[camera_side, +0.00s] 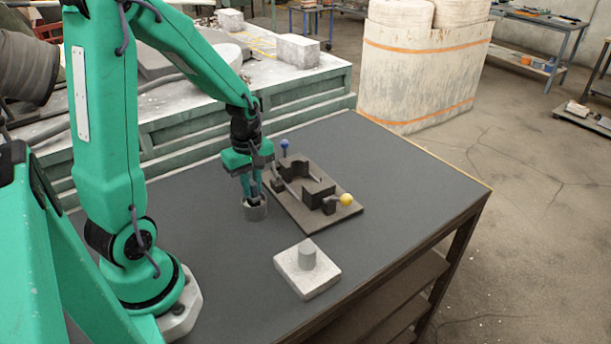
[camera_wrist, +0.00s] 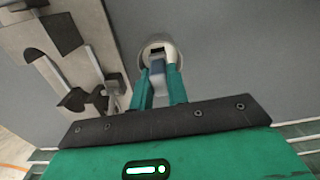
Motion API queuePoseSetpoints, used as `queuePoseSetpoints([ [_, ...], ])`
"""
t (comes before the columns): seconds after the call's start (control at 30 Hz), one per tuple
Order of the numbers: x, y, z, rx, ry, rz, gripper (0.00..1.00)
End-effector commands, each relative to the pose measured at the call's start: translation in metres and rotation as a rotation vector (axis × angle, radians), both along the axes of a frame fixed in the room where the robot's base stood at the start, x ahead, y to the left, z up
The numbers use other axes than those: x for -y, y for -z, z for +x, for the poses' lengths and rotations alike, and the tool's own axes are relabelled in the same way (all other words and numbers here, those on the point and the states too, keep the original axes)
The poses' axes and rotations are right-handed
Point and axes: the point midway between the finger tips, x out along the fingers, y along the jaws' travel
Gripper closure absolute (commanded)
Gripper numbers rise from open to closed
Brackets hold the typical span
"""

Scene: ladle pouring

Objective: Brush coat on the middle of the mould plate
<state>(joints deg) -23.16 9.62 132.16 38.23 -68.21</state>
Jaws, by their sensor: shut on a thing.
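My gripper (camera_side: 252,187) points down over a small grey cup (camera_side: 256,212) on the table. It is shut on a blue-grey handle, seemingly the brush (camera_wrist: 157,68), between the green fingers in the wrist view. The brush's lower end is down in the cup, whose pale rim (camera_wrist: 171,46) shows around it; the bristles are hidden. The plate is not in the wrist view.
Just right of the gripper lies a brown board (camera_side: 299,220) with dark upright cradles, a blue ball (camera_side: 285,144) and a yellow ball (camera_side: 346,199). It fills the wrist view's left. The dark table (camera_side: 400,180) is clear to the right and around the plate.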

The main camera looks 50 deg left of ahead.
Motion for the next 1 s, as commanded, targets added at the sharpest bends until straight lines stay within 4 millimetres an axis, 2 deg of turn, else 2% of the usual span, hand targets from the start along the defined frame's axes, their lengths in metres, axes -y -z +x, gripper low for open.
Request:
queuePoseSetpoints([
  [0.6,0.0,-0.001,0.0,0.0,0.0,0.0,1.0],
  [1.0,0.0,-0.025,0.001,0.003,0.0,0.001,1.0],
])
